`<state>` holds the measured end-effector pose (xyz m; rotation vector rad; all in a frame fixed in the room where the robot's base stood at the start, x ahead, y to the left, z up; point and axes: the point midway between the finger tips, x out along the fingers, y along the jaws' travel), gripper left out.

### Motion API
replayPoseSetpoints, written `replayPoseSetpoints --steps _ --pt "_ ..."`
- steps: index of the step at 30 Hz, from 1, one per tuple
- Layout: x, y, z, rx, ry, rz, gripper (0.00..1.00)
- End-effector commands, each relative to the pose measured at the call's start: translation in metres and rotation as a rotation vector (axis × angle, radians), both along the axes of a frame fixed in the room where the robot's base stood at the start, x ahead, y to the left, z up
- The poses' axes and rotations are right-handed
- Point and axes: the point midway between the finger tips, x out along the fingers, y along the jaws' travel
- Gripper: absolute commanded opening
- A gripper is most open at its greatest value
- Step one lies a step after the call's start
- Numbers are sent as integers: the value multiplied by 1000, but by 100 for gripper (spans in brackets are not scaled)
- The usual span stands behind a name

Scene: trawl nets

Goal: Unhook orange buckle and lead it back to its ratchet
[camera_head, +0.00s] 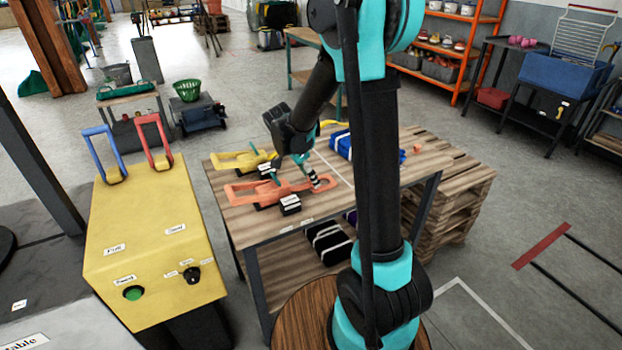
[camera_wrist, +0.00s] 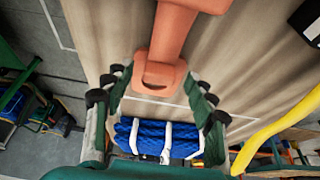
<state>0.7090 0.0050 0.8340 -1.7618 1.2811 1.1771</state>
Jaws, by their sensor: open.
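On the wooden table, a long orange piece (camera_head: 258,190) lies with its looped end toward the right; I cannot tell where the buckle and ratchet divide. In the wrist view its slotted orange end (camera_wrist: 162,76) points toward my palm, between the fingers. My gripper (camera_head: 316,177) is open, tilted down over the right end of the orange piece. In the wrist view my gripper (camera_wrist: 160,97) has one finger on each side of the orange end, with gaps on both sides. Whether the buckle is hooked is hidden.
A yellow buckle piece (camera_head: 240,160) lies behind the orange one. A blue bundle with white bands (camera_head: 341,146) sits farther back, also in the wrist view (camera_wrist: 182,137). A small black labelled block (camera_head: 290,205) stands in front. A yellow console (camera_head: 150,245) stands left.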

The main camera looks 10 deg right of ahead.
Motion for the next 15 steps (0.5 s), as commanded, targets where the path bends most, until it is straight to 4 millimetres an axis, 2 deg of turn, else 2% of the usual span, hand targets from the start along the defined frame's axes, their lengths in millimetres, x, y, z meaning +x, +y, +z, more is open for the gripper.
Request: replayPoseSetpoints --steps 9,15 --pt "-8 23 57 0 1 3 56" --pt "-12 34 85 0 1 2 56"
